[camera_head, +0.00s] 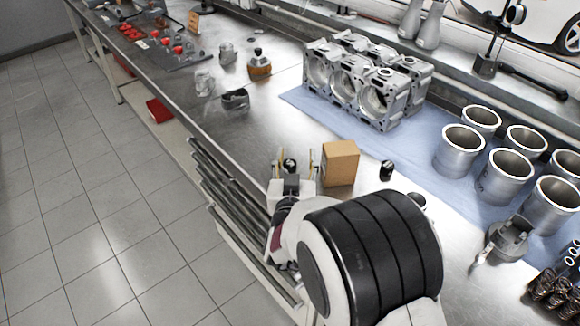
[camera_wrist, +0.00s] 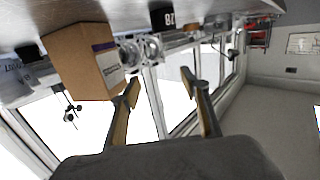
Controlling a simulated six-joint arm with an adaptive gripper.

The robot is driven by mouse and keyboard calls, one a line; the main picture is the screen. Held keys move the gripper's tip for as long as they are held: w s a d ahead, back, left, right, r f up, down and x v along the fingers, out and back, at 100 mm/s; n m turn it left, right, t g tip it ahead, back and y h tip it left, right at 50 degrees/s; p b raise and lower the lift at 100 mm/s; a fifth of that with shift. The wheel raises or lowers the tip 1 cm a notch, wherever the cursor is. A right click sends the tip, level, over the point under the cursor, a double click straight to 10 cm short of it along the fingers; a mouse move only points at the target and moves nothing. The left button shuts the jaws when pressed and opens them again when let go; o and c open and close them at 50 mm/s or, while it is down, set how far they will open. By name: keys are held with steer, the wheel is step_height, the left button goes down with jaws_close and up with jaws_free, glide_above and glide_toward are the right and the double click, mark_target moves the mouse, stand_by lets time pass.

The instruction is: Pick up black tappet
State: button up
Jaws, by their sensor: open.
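A small black cylinder with a pale top, which looks like a black tappet (camera_head: 290,166), stands on the steel bench in the head view. In the wrist view, which is upside down, a black tappet with white figures (camera_wrist: 162,19) shows beyond the fingertips. A similar small black cylinder (camera_head: 386,170) stands to the right of the cardboard box (camera_head: 341,163). My gripper (camera_head: 290,156) is open, with one finger on each side of the first cylinder in the picture. In the wrist view, my gripper (camera_wrist: 161,79) has nothing between its fingers. I cannot tell its exact distance from the tappet.
The cardboard box stands close to the right of my gripper; it also shows in the wrist view (camera_wrist: 83,62). An engine block (camera_head: 362,85) sits on a blue cloth (camera_head: 310,101) behind. Several metal cylinder liners (camera_head: 462,150) stand at right. Bare bench lies to the left.

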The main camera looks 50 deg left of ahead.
mark_target(289, 170)
steer(key=shift+g+h, duration=0.3)
steer(key=s+f, duration=0.1)
steer(key=f, duration=0.4)
steer(key=s+d+f, duration=0.1)
steer(key=f, duration=0.1)
steer(key=shift+s+f, duration=0.3)
steer(key=shift+f, duration=0.1)
steer(key=shift+w+a, duration=0.15)
steer(key=shift+x, duration=1.15)
steer(key=shift+r, duration=0.1)
steer(key=shift+a, duration=0.2)
steer(key=shift+w+a+r, duration=0.1)
steer(key=shift+w+a, duration=0.35)
steer(key=shift+a, duration=0.2)
steer(key=shift+w+a+r, duration=0.1)
steer(key=shift+w+a, duration=0.4)
steer(key=shift+a, duration=0.15)
steer(key=shift+x, duration=0.95)
